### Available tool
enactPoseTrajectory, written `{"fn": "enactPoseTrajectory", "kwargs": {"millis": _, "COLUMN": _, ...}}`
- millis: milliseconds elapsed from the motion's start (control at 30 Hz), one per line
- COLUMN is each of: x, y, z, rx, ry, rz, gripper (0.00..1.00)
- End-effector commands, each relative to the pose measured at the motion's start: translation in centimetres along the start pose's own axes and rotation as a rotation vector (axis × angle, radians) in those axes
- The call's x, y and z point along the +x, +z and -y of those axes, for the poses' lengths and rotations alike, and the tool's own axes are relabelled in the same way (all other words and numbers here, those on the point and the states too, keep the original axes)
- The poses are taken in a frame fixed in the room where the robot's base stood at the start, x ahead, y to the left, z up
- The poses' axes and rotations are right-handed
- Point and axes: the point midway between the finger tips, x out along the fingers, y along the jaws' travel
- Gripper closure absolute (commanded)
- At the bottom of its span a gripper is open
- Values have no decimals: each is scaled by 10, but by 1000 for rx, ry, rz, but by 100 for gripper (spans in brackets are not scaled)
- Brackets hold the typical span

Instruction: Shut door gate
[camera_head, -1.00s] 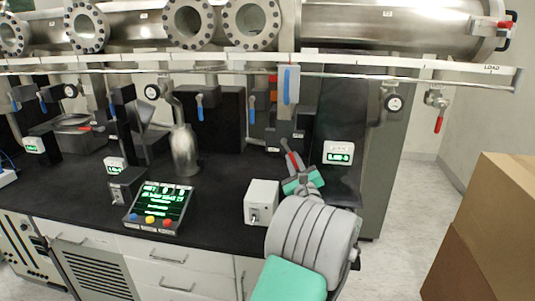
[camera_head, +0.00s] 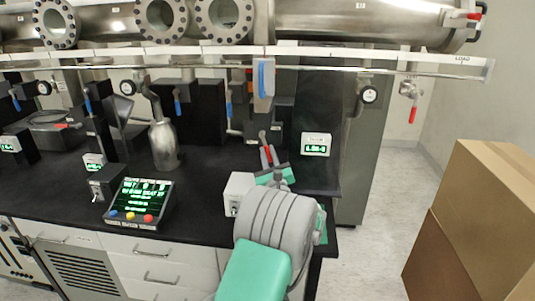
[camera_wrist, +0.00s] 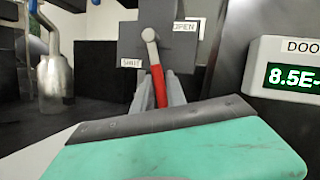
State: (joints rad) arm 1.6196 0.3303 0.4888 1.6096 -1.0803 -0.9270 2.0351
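The gate lever has a red handle (camera_wrist: 159,84) on a grey pivot in front of a dark grey block (camera_wrist: 172,50). The handle hangs down and leans slightly right in the wrist view. A SHUT label (camera_wrist: 131,63) is left of it and an OPEN label (camera_wrist: 185,27) is at the upper right. My gripper (camera_wrist: 159,90) has one finger on each side of the handle; I cannot tell whether they press on it. In the head view my gripper (camera_head: 269,160) is at the red handle, low at the back of the black bench.
A DOOR gauge (camera_head: 316,144) stands right of the lever. A white switch box (camera_head: 237,192) and a control panel (camera_head: 139,203) with coloured buttons are to the left. A metal bottle (camera_head: 164,147) stands further back. Cardboard boxes (camera_head: 480,220) block the right; floor (camera_head: 378,240) shows between.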

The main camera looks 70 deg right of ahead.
Motion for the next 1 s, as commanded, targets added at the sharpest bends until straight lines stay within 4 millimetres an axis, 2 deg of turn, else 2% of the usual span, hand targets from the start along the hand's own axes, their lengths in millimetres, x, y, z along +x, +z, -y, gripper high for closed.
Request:
{"fn": "enactPoseTrajectory", "kwargs": {"millis": 33, "x": 0, "y": 0, "z": 0, "rx": 0, "ry": 0, "rz": 0, "gripper": 78}}
{"fn": "enactPoseTrajectory", "kwargs": {"millis": 200, "x": 0, "y": 0, "z": 0, "rx": 0, "ry": 0, "rz": -1, "gripper": 65}}
{"fn": "enactPoseTrajectory", "kwargs": {"millis": 467, "x": -2, "y": -2, "z": 0, "rx": 1, "ry": 0, "rz": -3, "gripper": 65}}
{"fn": "enactPoseTrajectory", "kwargs": {"millis": 567, "x": -14, "y": -4, "z": 0, "rx": 1, "ry": -2, "rz": -5, "gripper": 65}}
{"fn": "enactPoseTrajectory", "kwargs": {"millis": 800, "x": -63, "y": -4, "z": 0, "rx": 2, "ry": -2, "rz": -4, "gripper": 65}}
{"fn": "enactPoseTrajectory", "kwargs": {"millis": 900, "x": -75, "y": -3, "z": 0, "rx": 1, "ry": -2, "rz": -3, "gripper": 65}}
{"fn": "enactPoseTrajectory", "kwargs": {"millis": 1000, "x": -79, "y": -1, "z": -1, "rx": 0, "ry": 0, "rz": -1, "gripper": 65}}
